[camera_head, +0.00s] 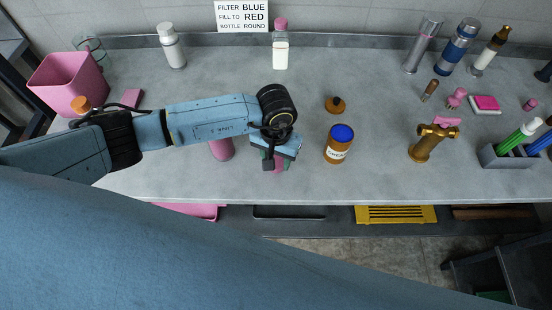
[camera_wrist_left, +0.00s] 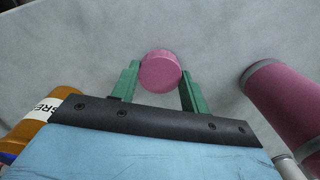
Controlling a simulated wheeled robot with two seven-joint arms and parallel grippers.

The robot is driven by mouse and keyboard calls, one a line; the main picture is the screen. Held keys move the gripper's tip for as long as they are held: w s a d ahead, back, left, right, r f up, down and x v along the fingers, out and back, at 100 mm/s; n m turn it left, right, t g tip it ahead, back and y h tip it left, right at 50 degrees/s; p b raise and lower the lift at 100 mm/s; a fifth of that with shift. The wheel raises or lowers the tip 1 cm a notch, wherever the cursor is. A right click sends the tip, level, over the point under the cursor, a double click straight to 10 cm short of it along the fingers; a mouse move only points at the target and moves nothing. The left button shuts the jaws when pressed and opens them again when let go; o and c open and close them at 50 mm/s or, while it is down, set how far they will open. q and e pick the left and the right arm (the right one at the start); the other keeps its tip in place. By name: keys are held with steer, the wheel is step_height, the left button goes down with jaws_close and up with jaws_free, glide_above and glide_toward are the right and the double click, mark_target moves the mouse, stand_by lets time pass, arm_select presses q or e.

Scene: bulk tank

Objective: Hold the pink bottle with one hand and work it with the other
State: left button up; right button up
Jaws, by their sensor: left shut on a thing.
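My left gripper (camera_head: 277,160) reaches over the front middle of the counter. In the left wrist view its green fingers (camera_wrist_left: 159,92) stand on either side of a pink round-topped thing and are shut on it. I take this to be the pink bottle (camera_wrist_left: 161,70). In the head view only a strip of the pink bottle (camera_head: 281,164) shows below the gripper; the rest is hidden. A second pink cylinder (camera_head: 222,149) stands to its left, partly behind my arm, and shows at the right of the left wrist view (camera_wrist_left: 285,110). My right gripper is in neither view.
An amber jar (camera_head: 338,148) with a blue lid stands close to the right of the gripper. A brass tap-like fitting (camera_head: 430,143) and a grey pen tray (camera_head: 508,155) are farther right. A pink bin (camera_head: 67,84) is at the left. The counter's front edge is close.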

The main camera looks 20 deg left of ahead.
arm_select(q)
step_height(320, 180, up, 10)
steer(key=shift+f, duration=0.2)
steer(key=w+a+r+n, duration=0.1)
steer(key=a+r, duration=0.7)
steer(key=r, duration=0.3)
steer(key=shift+w+a+r, duration=0.25)
steer(key=shift+a+r, duration=0.05)
steer(key=shift+r, duration=0.05)
